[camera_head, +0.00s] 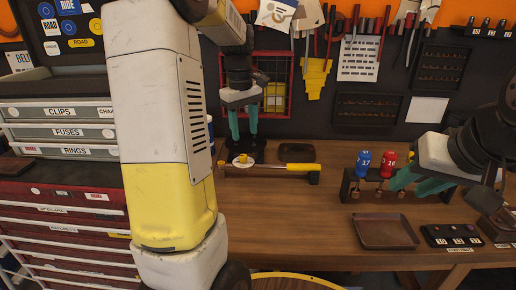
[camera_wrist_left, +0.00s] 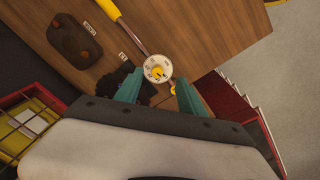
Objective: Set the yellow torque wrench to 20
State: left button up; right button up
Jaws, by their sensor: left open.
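The torque wrench lies level on a low rack on the bench, its yellow handle (camera_head: 302,167) to the right and its round white dial (camera_head: 243,160) with a yellow centre to the left. My left gripper (camera_head: 244,136) points down just above the dial, open and empty. In the left wrist view, the dial (camera_wrist_left: 157,69) shows between and just beyond the teal fingertips (camera_wrist_left: 157,80), apart from them. The dial's numbers are too small to read. My right gripper (camera_head: 405,188) is at the right by the socket rack, its teal fingers apart.
A blue driver (camera_head: 363,164) and a red one (camera_head: 387,164) stand in a rack beside my right gripper. A brown tray (camera_head: 386,232) and a black labelled block (camera_head: 457,236) lie in front. Drawer cabinets (camera_head: 60,215) stand left. The bench middle is clear.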

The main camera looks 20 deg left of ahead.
aim_at(243, 156)
pick_arm(q)
jog(key=shift+w+a+f+n+g, duration=0.2)
jog(key=shift+w+a+f+n, duration=0.2)
jog(key=shift+w, duration=0.2)
jog(key=shift+w+a+f+n+g, duration=0.2)
jog(key=shift+w+a+f, duration=0.1)
jog(key=shift+w+f, duration=0.25)
jog(key=shift+a+f, duration=0.1)
jog(key=shift+f, duration=0.25)
notch_tip(243, 156, down, 7)
jog(key=shift+f, duration=0.1)
grip_shut()
